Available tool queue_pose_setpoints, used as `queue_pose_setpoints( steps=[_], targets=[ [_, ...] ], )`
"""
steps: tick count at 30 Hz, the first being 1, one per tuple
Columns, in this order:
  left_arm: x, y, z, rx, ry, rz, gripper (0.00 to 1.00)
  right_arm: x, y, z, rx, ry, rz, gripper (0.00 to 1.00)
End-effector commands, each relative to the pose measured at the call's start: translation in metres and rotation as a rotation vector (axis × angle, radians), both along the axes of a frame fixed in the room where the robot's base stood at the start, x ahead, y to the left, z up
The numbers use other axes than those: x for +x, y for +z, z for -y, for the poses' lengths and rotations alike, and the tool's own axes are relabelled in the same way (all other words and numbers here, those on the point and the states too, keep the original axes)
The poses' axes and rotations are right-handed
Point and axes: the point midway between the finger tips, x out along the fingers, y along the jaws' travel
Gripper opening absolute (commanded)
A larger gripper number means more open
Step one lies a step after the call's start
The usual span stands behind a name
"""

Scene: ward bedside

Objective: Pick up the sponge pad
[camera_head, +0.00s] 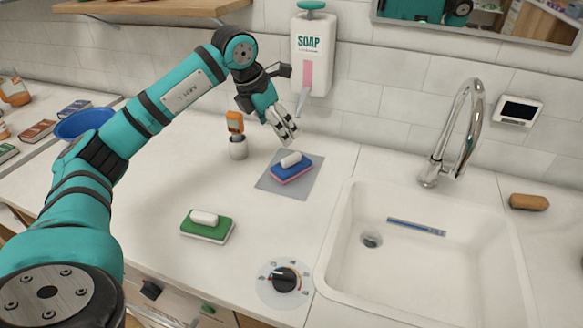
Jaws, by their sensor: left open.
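A blue sponge pad (284,173) with a pink underside and a white grip on top lies on a grey mat (266,184) in the head view. A green sponge pad (207,232) with a white underside and white grip lies on the counter nearer to me, at the lower left. My left gripper (287,132) is open and empty. In the picture it is just above the blue pad, with its fingers pointing down and a gap to the white grip. My right gripper is not in view.
A soap dispenser (311,60) hangs on the wall behind my left gripper. A small holder (238,149) with an orange item stands left of the mat. A dial (285,280) is at the front edge. The sink (338,250) and faucet (462,130) are on the right.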

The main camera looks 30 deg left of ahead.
Motion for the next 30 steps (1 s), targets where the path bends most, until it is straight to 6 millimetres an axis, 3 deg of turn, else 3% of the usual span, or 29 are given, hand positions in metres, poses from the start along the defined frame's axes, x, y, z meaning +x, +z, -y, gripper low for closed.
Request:
queue_pose_setpoints(
  steps=[9, 30],
  targets=[
    [0.025, -0.061, 0.007, -0.001, -0.001, -0.004, 0.83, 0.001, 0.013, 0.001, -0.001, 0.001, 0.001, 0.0],
    [0.056, -0.124, 0.019, 0.001, -0.001, -0.002, 0.83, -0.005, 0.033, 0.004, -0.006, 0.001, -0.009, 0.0]
  ],
)
